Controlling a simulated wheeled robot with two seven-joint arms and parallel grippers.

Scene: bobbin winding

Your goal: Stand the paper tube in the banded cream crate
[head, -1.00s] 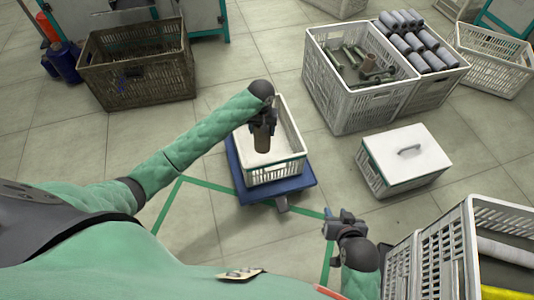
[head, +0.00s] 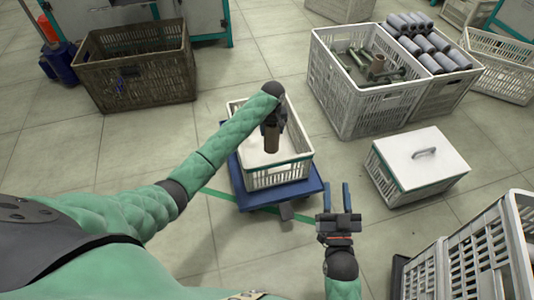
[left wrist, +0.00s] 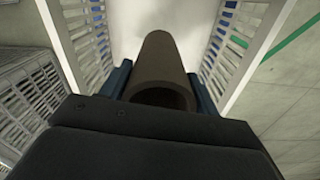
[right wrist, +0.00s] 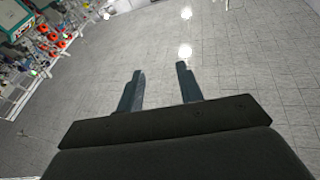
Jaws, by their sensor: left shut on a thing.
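The brown paper tube (head: 271,139) is held upright by my left gripper (head: 271,122), which is shut on it. In the left wrist view the tube (left wrist: 160,75) sits between the blue fingers, over the crate's pale floor. My right gripper (head: 334,197) is open and empty, right of the crate. Its fingers show apart in the right wrist view (right wrist: 160,90).
The blue base (head: 245,200) sticks out around the crate. A lidded white box (head: 418,168) stands to the right. Crates with bolts (head: 370,112) and grey rolls (head: 445,95) stand behind it. A brown crate (head: 138,82) is at back left. Another crate (head: 490,250) is at front right.

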